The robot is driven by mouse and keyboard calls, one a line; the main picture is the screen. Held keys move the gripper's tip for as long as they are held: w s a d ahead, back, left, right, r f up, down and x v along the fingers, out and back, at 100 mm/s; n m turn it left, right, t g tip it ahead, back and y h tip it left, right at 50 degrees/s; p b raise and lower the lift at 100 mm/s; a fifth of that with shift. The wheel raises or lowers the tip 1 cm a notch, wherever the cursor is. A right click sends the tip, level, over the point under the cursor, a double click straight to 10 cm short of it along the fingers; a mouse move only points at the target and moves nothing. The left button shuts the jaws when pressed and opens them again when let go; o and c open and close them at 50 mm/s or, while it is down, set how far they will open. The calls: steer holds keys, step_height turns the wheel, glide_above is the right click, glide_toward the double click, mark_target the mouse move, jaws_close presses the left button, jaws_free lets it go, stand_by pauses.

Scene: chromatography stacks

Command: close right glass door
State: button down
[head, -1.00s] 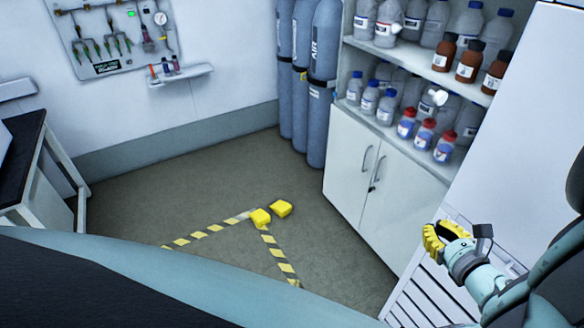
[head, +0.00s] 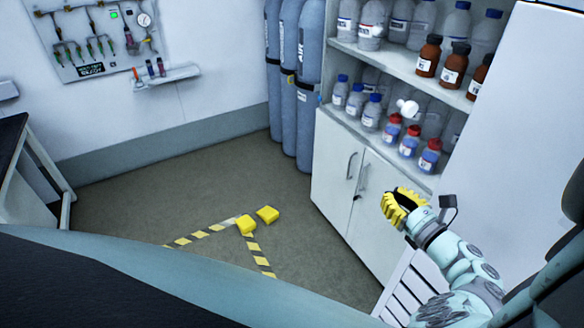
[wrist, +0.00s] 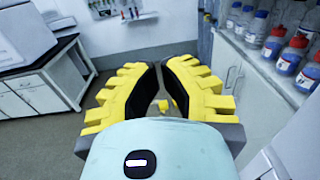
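The cabinet (head: 330,117) stands right of centre in the head view, with bottle shelves above and two shut white lower doors. No clear glass door outline shows. A small white round knob-like thing (head: 408,108) sits in front of the lower bottle row; I cannot tell whether it belongs to a glass door. My gripper (head: 390,207), yellow with black pads, is in front of the lower doors, below the shelves, and looks apart from the cabinet. In the wrist view my gripper (wrist: 161,66) is empty, with a narrow gap between the fingertips.
Brown bottles (head: 453,65) and red-capped bottles (head: 410,140) stand on the shelves. Grey gas cylinders (head: 309,90) stand left of the cabinet. A tall white panel (head: 510,110) rises at the right. Open floor (head: 160,200) carries striped tape and yellow blocks (head: 267,214).

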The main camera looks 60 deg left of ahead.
mark_target(371, 177)
steer(key=shift+w+a, duration=0.2)
steer(key=shift+a, duration=1.35)
steer(key=shift+w+a, duration=0.15)
steer(key=shift+a, duration=1.35)
